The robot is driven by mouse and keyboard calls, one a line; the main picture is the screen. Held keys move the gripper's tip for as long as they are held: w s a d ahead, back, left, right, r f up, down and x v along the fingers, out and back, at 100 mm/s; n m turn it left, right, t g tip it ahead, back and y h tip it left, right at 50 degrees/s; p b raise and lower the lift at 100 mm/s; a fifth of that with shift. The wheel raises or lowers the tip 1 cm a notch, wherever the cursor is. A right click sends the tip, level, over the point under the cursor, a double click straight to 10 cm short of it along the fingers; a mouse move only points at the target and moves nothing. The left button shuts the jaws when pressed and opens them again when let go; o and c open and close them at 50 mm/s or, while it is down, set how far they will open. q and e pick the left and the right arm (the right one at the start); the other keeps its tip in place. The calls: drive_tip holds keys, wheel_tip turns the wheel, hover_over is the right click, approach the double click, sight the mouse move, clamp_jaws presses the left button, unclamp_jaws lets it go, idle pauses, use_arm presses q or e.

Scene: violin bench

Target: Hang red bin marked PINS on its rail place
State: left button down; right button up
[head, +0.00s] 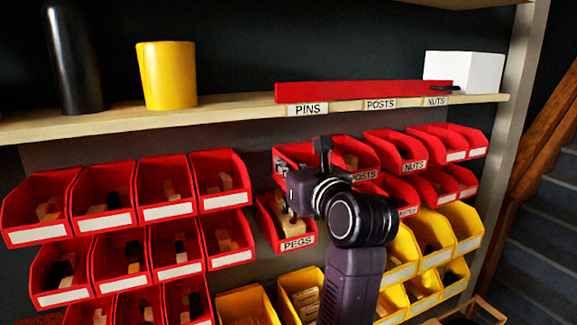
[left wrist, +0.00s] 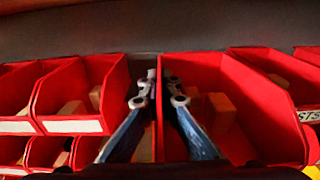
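A red bin (head: 290,152) stands behind my left gripper, under the PINS label (head: 308,109) and left of the POSTS bin (head: 362,160). My wrist hides its front, so I cannot read its label. I cannot tell whether the bin's back is seated on the rail. My right gripper is not in view.
A red PEGS bin (head: 285,225) is just below. Red bins (head: 220,180) fill the left side; a NUTS bin (head: 397,152) and yellow bins (head: 430,235) are on the right. The shelf (head: 225,108) above carries a yellow cup (head: 167,75), black bottle (head: 75,55) and white box (head: 470,70).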

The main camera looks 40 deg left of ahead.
sight(277, 180)
use_arm(q)
drive_tip(key=shift+x, duration=1.1)
drive_tip(key=shift+r+p+x, duration=0.2)
drive_tip(key=shift+p+x, duration=0.25)
drive_tip(key=shift+x, duration=0.55)
drive_tip(key=shift+s+a, duration=0.3)
drive_tip(key=shift+a, duration=0.3)
drive_tip(key=shift+s+a, duration=0.3)
drive_tip(key=shift+a, duration=0.3)
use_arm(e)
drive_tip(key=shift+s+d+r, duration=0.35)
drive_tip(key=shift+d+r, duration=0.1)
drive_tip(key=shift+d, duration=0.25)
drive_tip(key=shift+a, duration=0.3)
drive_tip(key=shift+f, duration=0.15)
use_arm(q)
drive_tip(key=shift+w+a, duration=0.1)
drive_tip(key=shift+a, duration=0.05)
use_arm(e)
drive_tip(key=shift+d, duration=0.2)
use_arm(q)
drive_tip(key=shift+b+x, duration=0.3)
drive_tip(key=shift+x, duration=1)
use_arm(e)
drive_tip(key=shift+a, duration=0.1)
